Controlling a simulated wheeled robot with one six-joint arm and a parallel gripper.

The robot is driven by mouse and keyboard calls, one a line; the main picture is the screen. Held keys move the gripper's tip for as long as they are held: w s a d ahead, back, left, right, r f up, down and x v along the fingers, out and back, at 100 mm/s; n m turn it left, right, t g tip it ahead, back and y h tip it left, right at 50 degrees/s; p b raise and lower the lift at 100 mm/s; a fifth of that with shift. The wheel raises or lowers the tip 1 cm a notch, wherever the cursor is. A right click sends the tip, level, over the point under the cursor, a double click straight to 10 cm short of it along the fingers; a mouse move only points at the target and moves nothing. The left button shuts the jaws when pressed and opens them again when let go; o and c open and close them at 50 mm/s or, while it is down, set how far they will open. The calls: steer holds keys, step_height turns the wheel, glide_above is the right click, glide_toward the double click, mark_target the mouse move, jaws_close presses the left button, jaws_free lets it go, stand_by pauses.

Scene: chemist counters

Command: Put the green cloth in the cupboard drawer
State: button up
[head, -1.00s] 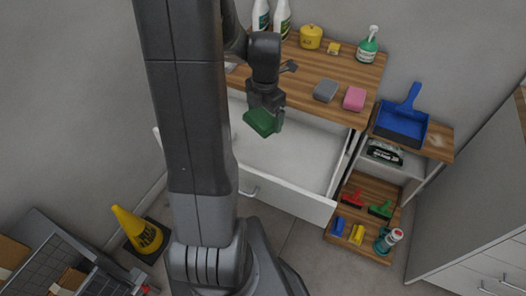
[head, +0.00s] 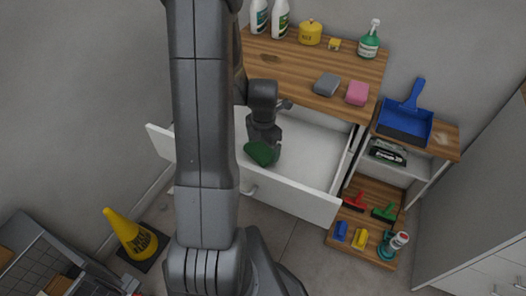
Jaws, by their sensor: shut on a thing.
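The green cloth (head: 258,152) is in my gripper (head: 264,146), which is shut on it. The gripper points down over the open white drawer (head: 310,150) of the wooden-topped cupboard (head: 290,75). The cloth shows at the left part of the drawer, near its front panel. I cannot tell whether it touches the drawer floor. The drawer looks empty where it shows; my arm hides its left part.
On the cupboard top are a grey sponge (head: 327,84), a pink sponge (head: 357,93), a yellow tin (head: 310,33) and bottles. A blue dustpan (head: 405,123) and low shelves stand right. A yellow cone (head: 130,233) stands on the floor at left.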

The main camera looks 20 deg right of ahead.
mark_target(263, 147)
steer(key=shift+f, duration=1.6)
steer(key=o, duration=0.8)
steer(key=shift+c, duration=0.2)
steer(key=shift+r, duration=0.1)
steer(key=r, duration=1.2)
steer(key=shift+s+p, duration=0.25)
steer(key=shift+p, duration=0.15)
